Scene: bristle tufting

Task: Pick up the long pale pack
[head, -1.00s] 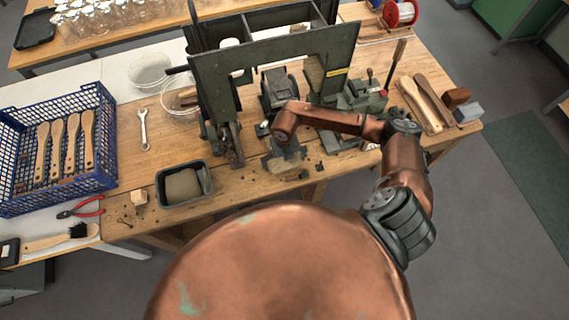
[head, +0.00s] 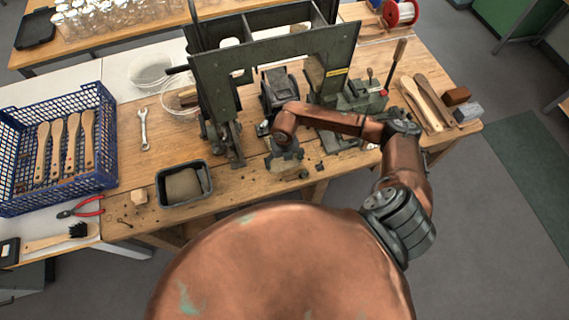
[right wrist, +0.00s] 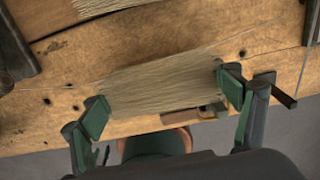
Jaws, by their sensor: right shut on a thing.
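The long pale pack (right wrist: 165,82), a straw-coloured bundle of bristles, lies crosswise between the fingers of my right gripper (right wrist: 163,100) in the right wrist view. The fingers are shut on its two ends, close over the wooden bench top; I cannot tell whether it is clear of the wood. In the head view my right gripper (head: 285,160) is at the bench's front edge, below the press, and mostly hides the pack. A second pale bundle (right wrist: 102,5) shows at the top of the right wrist view. My left gripper is not in view.
A dark green press frame (head: 270,65) stands just behind my right gripper. A small brown piece (right wrist: 190,115) lies beside the pack. A grey tray (head: 184,201) and a blue crate (head: 62,190) are to the left. Wooden handles (head: 425,105) lie at the right.

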